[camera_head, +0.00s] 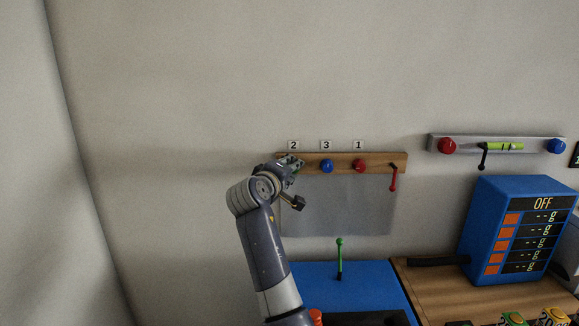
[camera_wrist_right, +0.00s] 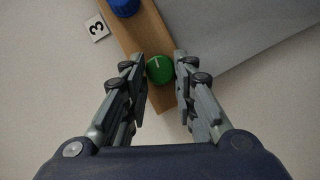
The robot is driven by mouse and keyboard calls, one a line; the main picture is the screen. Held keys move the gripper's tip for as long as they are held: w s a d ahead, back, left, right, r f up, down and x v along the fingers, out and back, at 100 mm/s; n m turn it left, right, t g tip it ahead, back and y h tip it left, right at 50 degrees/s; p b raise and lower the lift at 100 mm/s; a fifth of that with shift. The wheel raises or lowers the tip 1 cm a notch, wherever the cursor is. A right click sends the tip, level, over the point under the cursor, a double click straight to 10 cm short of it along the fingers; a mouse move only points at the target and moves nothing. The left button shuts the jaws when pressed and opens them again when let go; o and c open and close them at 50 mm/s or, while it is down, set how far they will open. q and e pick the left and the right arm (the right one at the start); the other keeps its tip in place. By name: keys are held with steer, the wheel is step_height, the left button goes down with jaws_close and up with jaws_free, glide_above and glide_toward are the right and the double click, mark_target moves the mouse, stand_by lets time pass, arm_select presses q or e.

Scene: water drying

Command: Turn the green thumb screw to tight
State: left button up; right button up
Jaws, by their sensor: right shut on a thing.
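The green thumb screw (camera_wrist_right: 159,71) is a round knob with a white mark, on the end of the wooden rail (camera_wrist_right: 139,27). In the right wrist view my right gripper (camera_wrist_right: 160,68) has one finger on each side of it and is shut on it. In the head view my right gripper (camera_head: 291,163) is at the left end of the rail (camera_head: 385,159), under the label 2 (camera_head: 293,145), and hides the green screw. My left gripper is not in view.
A blue knob (camera_head: 326,166) and a red knob (camera_head: 359,166) are to the right on the rail, with a red crank (camera_head: 394,177) at its end. A grey sheet (camera_head: 345,208) hangs below. A green-topped lever (camera_head: 339,258) and a blue display box (camera_head: 515,230) stand lower.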

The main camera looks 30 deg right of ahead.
steer(key=m+t+y+p, duration=0.2)
steer(key=m+t+y, duration=0.1)
steer(key=m, duration=0.5)
steer(key=d+m+t+y+p, duration=0.1)
steer(key=m+t+y+p, duration=0.1)
steer(key=m, duration=0.7)
steer(key=s+d+f+m+t+y+p, duration=0.1)
steer(key=m+t+y+p, duration=0.2)
steer(key=m, duration=0.5)
steer(key=shift+s+f+t+y, duration=0.1)
steer(key=shift+t+y, duration=0.3)
steer(key=shift+y, duration=0.5)
steer(key=shift+m, duration=0.3)
steer(key=o, duration=1.1)
steer(key=shift+a, duration=0.1)
steer(key=shift+c, duration=0.2)
